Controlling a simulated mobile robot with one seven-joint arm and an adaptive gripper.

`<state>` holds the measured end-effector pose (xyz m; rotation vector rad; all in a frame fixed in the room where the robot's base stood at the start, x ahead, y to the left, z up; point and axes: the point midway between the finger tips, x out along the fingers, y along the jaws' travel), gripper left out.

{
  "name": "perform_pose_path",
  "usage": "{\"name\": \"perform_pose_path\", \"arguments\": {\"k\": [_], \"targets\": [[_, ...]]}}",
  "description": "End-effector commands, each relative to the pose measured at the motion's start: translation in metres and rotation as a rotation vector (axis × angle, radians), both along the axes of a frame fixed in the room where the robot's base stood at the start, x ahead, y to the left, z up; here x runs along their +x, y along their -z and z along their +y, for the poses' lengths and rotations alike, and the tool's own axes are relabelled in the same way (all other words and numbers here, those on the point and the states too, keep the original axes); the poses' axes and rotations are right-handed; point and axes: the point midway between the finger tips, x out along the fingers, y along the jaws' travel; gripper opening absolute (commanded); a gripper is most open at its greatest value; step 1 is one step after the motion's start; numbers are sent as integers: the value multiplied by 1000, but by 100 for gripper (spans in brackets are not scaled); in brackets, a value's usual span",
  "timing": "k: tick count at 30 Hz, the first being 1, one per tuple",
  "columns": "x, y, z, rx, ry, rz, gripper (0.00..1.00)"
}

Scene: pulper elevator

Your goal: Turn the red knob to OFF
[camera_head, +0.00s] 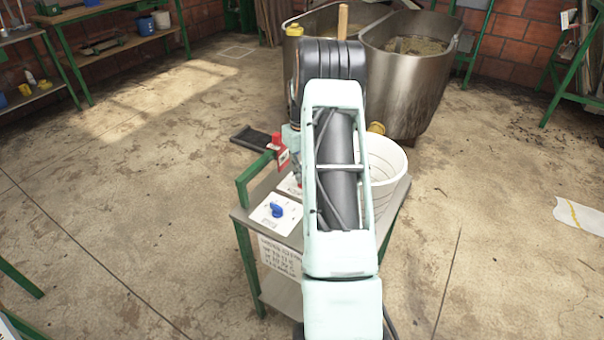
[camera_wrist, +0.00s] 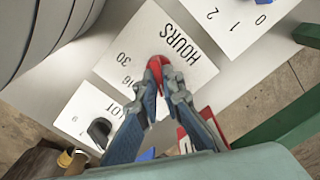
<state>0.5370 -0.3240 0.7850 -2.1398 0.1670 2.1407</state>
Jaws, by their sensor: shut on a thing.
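In the wrist view, the red knob (camera_wrist: 156,65) stands on a white plate (camera_wrist: 120,72) printed HOURS, 16 and 30. My gripper (camera_wrist: 163,75) is shut on the red knob, with its two fingertips on either side. The fingers hide part of the plate, and no OFF mark is readable. In the head view, the gripper and the knob are hidden behind my arm. Part of a white plate (camera_head: 290,186) shows just left of the arm.
A blue knob (camera_head: 277,210) sits on a separate plate of the green-framed table. A black knob (camera_wrist: 98,130) sits on a plate by the gripper. A red labelled object (camera_head: 277,141) stands by the green rail (camera_head: 255,168). A white bucket (camera_head: 392,160) stands at right.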

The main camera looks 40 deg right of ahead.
Motion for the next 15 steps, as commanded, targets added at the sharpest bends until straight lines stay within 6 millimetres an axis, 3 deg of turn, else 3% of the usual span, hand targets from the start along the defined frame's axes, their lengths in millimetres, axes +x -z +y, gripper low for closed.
{"name": "perform_pose_path", "arguments": {"k": [15], "targets": [[1, -1, -1, -2, -42, -3, 0]]}}
